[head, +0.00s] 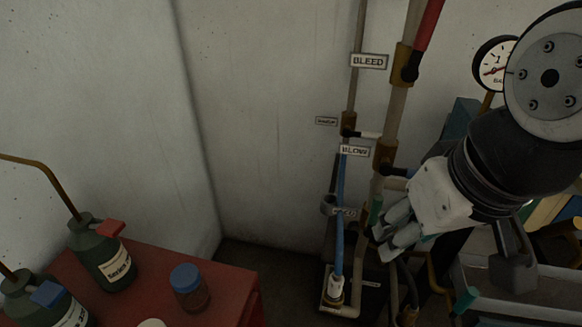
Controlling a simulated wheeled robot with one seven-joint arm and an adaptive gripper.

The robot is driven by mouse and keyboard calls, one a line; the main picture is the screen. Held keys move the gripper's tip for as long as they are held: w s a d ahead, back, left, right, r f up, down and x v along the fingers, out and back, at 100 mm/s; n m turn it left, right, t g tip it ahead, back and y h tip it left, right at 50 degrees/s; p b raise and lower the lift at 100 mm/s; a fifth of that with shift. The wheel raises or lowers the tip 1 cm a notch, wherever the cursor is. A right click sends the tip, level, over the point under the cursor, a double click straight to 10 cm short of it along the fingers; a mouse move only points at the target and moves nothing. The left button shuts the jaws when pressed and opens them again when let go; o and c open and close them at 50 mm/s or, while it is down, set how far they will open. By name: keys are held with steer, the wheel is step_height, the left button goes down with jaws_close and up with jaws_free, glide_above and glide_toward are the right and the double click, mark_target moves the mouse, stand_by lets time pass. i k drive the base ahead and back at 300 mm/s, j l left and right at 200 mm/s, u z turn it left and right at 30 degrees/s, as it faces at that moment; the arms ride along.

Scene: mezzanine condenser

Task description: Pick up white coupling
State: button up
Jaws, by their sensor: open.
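The white coupling (335,285) appears to be the small pale fitting at the lower end of a blue hose (340,215). It stands low near the wall, above a brass-coloured part on a pale-edged base. My gripper (379,243) is up and to the right of it, with its fingers pointing down and left. The gripper is open and apart from the coupling. Nothing shows between its fingers, though their inner faces are partly hidden.
Vertical pipes with BLEED (369,61) and BLOW (354,151) labels rise behind my gripper. A pressure gauge (494,63) is at upper right. A red cabinet (235,290) with dark bottles (103,258) and a blue-lidded jar (190,290) stands at lower left.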

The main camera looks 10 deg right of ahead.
mark_target(336, 285)
steer(key=j+z, duration=0.3)
steer(key=j, duration=0.15)
steer(key=k, duration=0.55)
steer(key=i+l+z, duration=0.1)
steer(key=z, duration=0.3)
